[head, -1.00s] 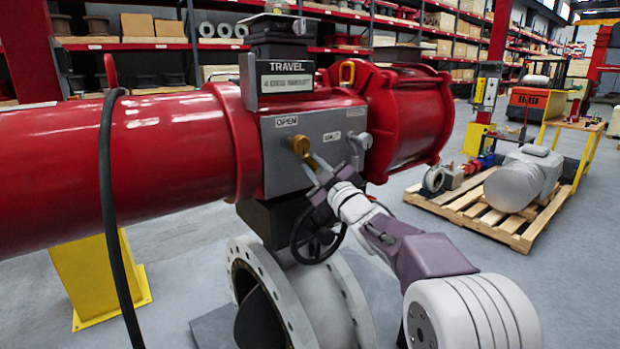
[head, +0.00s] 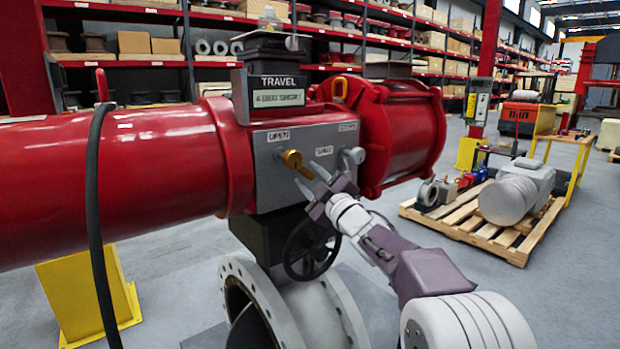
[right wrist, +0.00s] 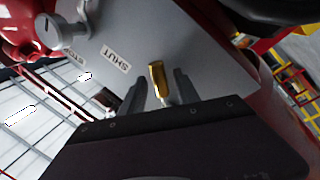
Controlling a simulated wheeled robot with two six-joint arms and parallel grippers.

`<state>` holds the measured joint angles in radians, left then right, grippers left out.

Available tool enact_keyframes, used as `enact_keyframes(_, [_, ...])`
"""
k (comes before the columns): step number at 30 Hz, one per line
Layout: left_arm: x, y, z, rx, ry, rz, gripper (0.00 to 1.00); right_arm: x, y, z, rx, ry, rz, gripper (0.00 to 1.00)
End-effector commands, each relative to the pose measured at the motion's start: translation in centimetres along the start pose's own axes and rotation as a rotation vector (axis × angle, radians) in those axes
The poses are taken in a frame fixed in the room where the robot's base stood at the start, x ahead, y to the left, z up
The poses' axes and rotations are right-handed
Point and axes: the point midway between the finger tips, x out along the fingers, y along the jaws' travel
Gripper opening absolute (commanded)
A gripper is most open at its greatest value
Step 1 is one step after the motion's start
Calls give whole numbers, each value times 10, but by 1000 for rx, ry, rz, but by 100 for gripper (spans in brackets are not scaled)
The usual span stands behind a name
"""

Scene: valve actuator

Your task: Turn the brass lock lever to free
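The brass lock lever (head: 292,159) sits on the grey face of the actuator housing (head: 270,178), below the OPEN label (head: 279,136) and left of the SHUT label (head: 324,151). It points down and to the right. My right gripper (head: 309,177) is at the lever's lower end with its fingers spread. In the right wrist view, the brass lever (right wrist: 157,78) stands between the two grey fingers (right wrist: 160,92), with a visible gap on both sides. Its lower end is close to the gripper body. My left gripper is out of view.
A grey round knob (head: 353,157) projects just right of my gripper. A black handwheel (head: 311,248) and a large grey flange (head: 335,310) are below. A black cable (head: 97,220) hangs at left. A pallet (head: 480,228) with a grey motor stands behind right.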

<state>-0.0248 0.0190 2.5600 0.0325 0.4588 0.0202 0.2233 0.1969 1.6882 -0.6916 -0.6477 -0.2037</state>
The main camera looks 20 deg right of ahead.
Motion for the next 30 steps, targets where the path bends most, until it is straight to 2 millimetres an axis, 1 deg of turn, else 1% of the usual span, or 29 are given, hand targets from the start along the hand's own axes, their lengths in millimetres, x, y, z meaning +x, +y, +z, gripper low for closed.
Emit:
enact_keyframes(8, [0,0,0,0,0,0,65,0,1,-1,2,2,2,41])
enact_keyframes(10, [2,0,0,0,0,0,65,-4,1,-1,1,3,3,41])
enact_keyframes(11, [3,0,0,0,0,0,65,-8,1,-1,1,3,4,41])
enact_keyframes(14, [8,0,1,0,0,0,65,-28,0,1,1,1,5,41])
enact_keyframes(18, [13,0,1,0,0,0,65,-61,1,0,0,1,5,41])
enact_keyframes(21, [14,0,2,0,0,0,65,-78,1,0,1,1,4,41])
enact_keyframes(25, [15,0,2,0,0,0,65,-90,1,0,0,1,3,41])
enact_keyframes(30, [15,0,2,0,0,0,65,-91,0,0,2,2,2,41])
